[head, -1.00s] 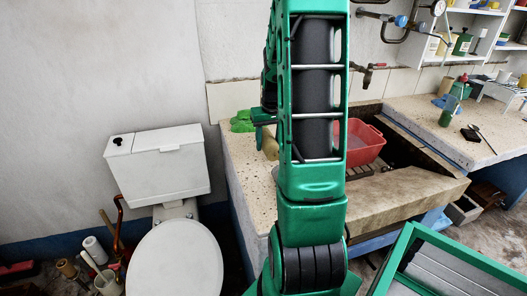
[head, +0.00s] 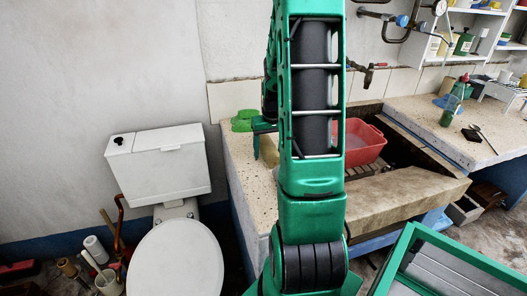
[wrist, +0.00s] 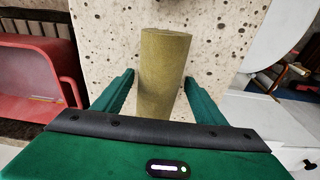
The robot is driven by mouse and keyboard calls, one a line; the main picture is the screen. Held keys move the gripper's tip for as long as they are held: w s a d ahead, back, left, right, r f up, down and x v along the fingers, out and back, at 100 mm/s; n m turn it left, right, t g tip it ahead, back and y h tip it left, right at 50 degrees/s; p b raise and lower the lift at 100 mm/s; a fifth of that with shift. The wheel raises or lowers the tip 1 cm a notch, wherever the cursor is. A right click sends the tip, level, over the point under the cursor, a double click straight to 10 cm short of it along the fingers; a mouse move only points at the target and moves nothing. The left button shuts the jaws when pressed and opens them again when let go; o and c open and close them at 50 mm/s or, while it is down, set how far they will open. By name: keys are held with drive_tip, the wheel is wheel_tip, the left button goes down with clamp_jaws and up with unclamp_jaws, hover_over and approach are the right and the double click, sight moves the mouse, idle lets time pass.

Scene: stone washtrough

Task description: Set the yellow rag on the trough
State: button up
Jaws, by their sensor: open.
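The yellow rag (head: 269,152) is a rolled, mustard-coloured cylinder on the speckled left slab of the stone trough (head: 243,178). In the head view my arm partly hides it. In the wrist view the rag (wrist: 163,62) lies between the two green fingers of my gripper (wrist: 158,88), with a gap on each side. My gripper (head: 260,143) is open around the rag. The near end of the rag is hidden behind the gripper body.
A red basin (head: 366,142) sits in the trough, right of my arm. A green cloth (head: 243,121) lies at the slab's back left. A white toilet (head: 177,255) stands to the left. A bottle (head: 451,105) stands on the right slab.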

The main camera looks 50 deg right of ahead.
sight(270, 149)
drive_tip(key=r, duration=0.3)
drive_tip(key=s+r, duration=0.1)
drive_tip(key=r, duration=0.3)
drive_tip(key=a+r, duration=0.1)
drive_tip(key=r, duration=0.3)
drive_tip(key=shift+s+r, duration=0.1)
drive_tip(key=shift+s, duration=0.05)
drive_tip(key=s+a+r+g+y, duration=0.1)
drive_tip(key=s+a+r, duration=0.1)
drive_tip(key=s+a, duration=1.7)
drive_tip(key=shift+s+a, duration=0.2)
drive_tip(key=shift+a, duration=0.75)
